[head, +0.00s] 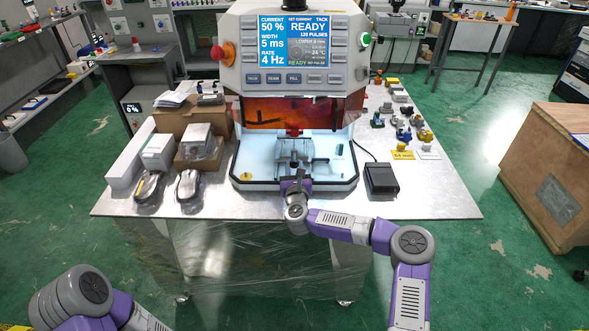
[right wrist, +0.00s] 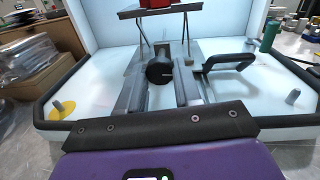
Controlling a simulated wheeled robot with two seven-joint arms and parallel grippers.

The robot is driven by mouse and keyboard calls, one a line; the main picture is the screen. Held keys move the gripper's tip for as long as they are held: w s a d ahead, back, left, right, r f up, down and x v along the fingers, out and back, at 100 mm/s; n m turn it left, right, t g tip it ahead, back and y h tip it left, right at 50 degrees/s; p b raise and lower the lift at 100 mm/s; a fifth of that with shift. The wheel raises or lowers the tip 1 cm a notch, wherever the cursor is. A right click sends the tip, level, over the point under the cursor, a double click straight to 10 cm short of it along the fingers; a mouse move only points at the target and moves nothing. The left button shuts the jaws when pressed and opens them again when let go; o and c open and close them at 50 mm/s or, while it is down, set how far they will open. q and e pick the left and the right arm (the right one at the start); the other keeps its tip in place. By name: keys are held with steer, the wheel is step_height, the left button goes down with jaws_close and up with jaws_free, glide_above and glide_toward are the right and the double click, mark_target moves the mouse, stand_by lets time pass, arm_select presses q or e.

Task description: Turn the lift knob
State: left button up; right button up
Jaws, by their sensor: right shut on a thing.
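The lift knob (right wrist: 159,73) is a dark round knob low at the front of the machine's work bay, seen in the right wrist view. My right gripper (head: 298,177) reaches over the front edge of the bay in the head view. In the right wrist view its two grey fingers lie on either side of the knob, shut on it. In the head view the gripper hides the knob. The bay belongs to the machine (head: 291,80) with a READY screen and a raised orange shield. My left arm shows at the lower left, but its gripper is out of view.
A black foot pedal (head: 381,179) lies right of the bay on the metal table (head: 430,200). Cardboard boxes (head: 185,121) and two wrapped tools stand on the left. Several small coloured parts are at the right. In the right wrist view a black handle (right wrist: 230,63) stands beside the knob.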

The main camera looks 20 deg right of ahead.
steer(key=shift+n, duration=0.3)
steer(key=n, duration=0.4)
steer(key=shift+a+r+n, duration=0.1)
steer(key=shift+n, duration=0.2)
steer(key=n, duration=0.4)
steer(key=shift+g, duration=0.3)
steer(key=n, duration=0.4)
steer(key=shift+n+h, duration=0.3)
steer(key=shift+n, duration=2.1)
steer(key=o, duration=1)
steer(key=shift+o, duration=0.2)
